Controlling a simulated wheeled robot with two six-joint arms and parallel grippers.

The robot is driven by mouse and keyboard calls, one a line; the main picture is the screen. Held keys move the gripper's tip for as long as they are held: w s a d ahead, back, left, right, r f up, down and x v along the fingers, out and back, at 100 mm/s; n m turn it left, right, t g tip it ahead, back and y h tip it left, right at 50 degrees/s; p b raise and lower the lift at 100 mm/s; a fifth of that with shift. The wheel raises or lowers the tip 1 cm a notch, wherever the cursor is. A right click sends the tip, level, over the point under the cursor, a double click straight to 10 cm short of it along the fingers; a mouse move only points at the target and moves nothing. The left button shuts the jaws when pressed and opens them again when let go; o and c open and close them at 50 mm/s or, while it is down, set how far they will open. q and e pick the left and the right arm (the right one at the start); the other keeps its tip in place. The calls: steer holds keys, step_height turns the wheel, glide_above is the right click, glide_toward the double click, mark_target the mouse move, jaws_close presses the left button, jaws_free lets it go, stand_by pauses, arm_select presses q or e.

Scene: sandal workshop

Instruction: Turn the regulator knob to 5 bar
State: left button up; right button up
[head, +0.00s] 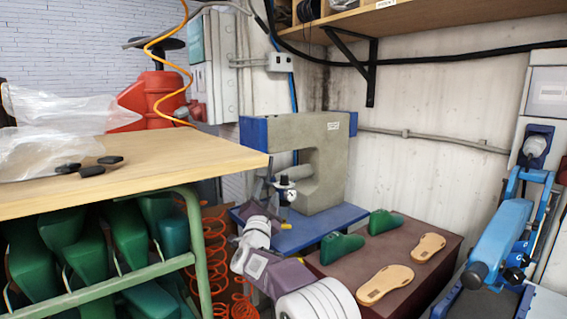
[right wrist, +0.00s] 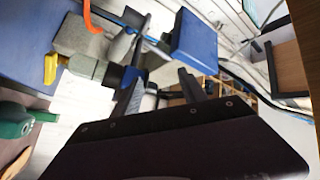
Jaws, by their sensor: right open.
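The press (head: 322,135) stands on a blue base, with a grey frame and a blue end block. A small regulator-like unit (head: 285,190) with a dark part shows at its front. My right gripper (head: 276,205) reaches up close to that unit, open. In the right wrist view a grey fitting (right wrist: 92,66) with a yellow end and a black knob (right wrist: 122,78) lies beside one dark finger of my gripper (right wrist: 160,85). Whether finger and knob touch cannot be told. The scale and pointer are too small to read. My left gripper is not in view.
A wooden-topped table (head: 150,160) with plastic bags and black pieces is at the left. Green lasts (head: 115,235) fill the rack below. A brown-topped stand (head: 395,250) holds green lasts and tan soles. A blue machine (head: 505,235) stands at the right. An orange hose (head: 170,65) hangs upper left.

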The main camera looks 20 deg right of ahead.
steer(key=r+n+y+p, duration=0.2)
steer(key=n+y+p, duration=0.15)
steer(key=n, duration=0.35)
steer(key=n+g+y+p, duration=0.2)
steer(key=n+p, duration=0.3)
steer(key=p, duration=0.7)
glide_toward(285, 179)
steer(key=w, duration=0.2)
arm_select(q)
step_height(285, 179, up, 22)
steer(key=p, duration=0.3)
arm_select(e)
steer(key=shift+h, duration=0.25)
steer(key=w, duration=0.3)
steer(key=w+d, duration=0.1)
steer(key=w, duration=0.5)
steer(key=shift+w+d, duration=0.15)
steer(key=shift+d, duration=0.25)
jaws_close()
